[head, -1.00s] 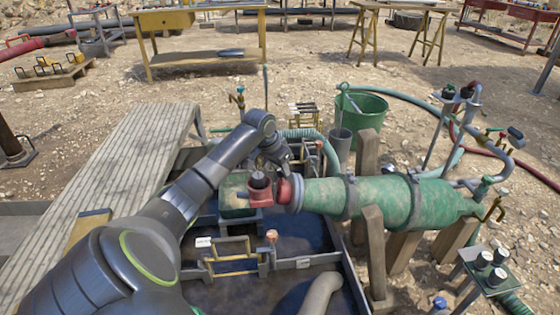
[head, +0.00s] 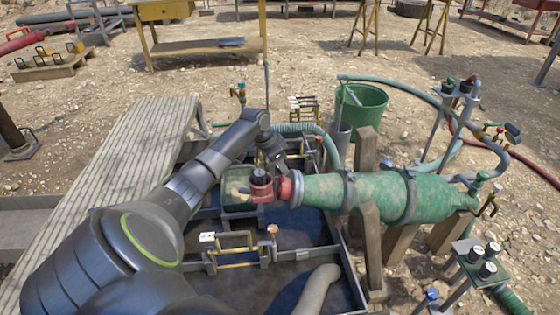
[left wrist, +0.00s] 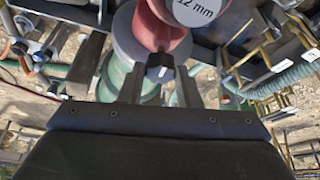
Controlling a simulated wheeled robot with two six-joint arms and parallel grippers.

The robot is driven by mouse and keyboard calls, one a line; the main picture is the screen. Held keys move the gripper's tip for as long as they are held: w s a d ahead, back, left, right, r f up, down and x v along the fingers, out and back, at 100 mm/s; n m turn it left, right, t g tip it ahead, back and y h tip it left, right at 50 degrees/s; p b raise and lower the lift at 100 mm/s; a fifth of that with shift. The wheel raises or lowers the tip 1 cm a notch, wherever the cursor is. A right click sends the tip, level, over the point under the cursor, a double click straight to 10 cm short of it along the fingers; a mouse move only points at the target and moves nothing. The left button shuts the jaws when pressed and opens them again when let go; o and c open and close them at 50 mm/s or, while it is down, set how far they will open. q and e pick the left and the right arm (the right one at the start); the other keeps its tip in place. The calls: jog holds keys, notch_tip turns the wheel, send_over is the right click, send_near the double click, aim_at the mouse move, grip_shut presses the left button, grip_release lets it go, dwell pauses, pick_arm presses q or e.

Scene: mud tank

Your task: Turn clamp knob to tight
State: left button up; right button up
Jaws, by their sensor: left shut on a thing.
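The green pump body (head: 385,198) lies on wooden posts. At its left end is a red clamp fitting (head: 262,187) with a black top (head: 259,170) and a pale collar ring (head: 297,189). My left gripper (head: 277,163) reaches down at the far side of this fitting; its fingertips are largely hidden there. In the left wrist view, my left gripper (left wrist: 160,88) is shut on a small dark knob (left wrist: 160,68) below the red fitting (left wrist: 160,28), which carries a round white "12 mm" label. The knob's tight or loose setting cannot be read. My right gripper is not in view.
The dark mud tank (head: 232,290) lies below, with a yellow-barred frame (head: 232,250) and a pale hose (head: 318,290). A plank walkway (head: 105,180) runs along the left. A green bucket (head: 362,108) stands behind the pump. Valves and pipes (head: 487,145) crowd the right.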

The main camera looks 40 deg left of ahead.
pick_arm(q)
jog(key=shift+m, duration=0.4)
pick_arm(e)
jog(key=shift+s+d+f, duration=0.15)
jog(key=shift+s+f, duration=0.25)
pick_arm(q)
jog(key=o, duration=1)
jog(key=shift+c, duration=0.2)
jog(key=shift+r, duration=0.1)
jog(key=shift+s+a+r+p, duration=0.1)
jog(key=shift+a+r+p, duration=0.05)
jog(key=shift+r+p, duration=0.2)
jog(key=p+v, duration=0.1)
jog(key=v, duration=1.5)
jog(key=shift+a+r+p, duration=0.15)
jog(key=shift+a+p, duration=0.15)
jog(key=shift+p, duration=0.1)
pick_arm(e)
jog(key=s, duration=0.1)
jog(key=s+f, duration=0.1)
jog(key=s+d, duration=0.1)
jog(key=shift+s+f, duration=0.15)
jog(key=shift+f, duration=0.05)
